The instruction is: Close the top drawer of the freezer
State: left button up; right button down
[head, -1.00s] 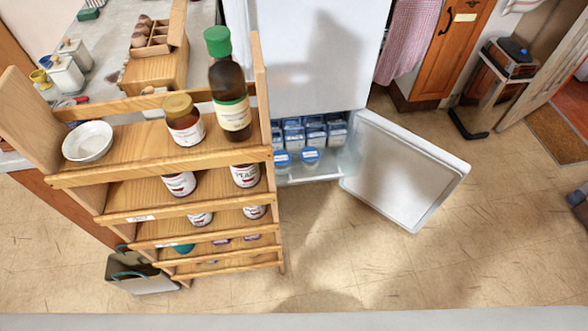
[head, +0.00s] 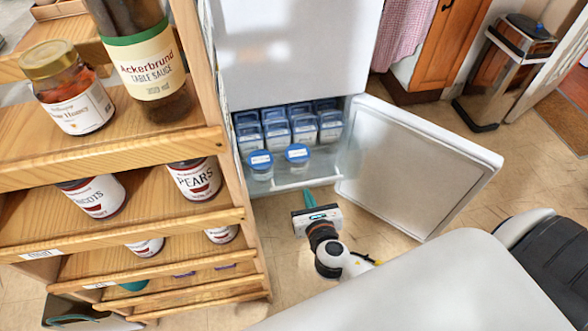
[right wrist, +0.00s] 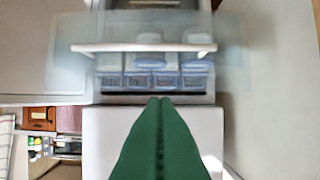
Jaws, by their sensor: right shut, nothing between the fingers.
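The white freezer compartment stands under a white upper door (head: 290,50), with its own freezer door (head: 420,165) swung open to the right. Its clear top drawer (head: 325,171) sticks out a little and holds several blue-lidded tubs (head: 290,125). Its pale front rail (right wrist: 145,47) crosses the right wrist view, with tubs (right wrist: 150,78) behind it. My right gripper (head: 309,198) is shut and empty, just in front of the drawer; I cannot tell whether it touches. Its green fingers (right wrist: 160,100) point at the compartment in the right wrist view. My left gripper is not in view.
A wooden shelf rack (head: 110,155) with jars and a sauce bottle (head: 145,60) stands close at the left. A bin (head: 505,70) is at the far right. Bare floor (head: 390,250) lies below the open door.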

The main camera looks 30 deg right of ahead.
jog(key=b, duration=0.2)
send_near(296, 162)
jog(key=x, duration=0.5)
jog(key=shift+d+f, duration=0.1)
jog(key=shift+f, duration=0.1)
jog(key=shift+w+d, duration=0.15)
jog(key=shift+w, duration=0.55)
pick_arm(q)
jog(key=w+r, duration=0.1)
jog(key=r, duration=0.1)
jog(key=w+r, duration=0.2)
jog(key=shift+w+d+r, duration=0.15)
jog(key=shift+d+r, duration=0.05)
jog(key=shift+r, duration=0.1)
pick_arm(e)
jog(key=shift+w, duration=0.1)
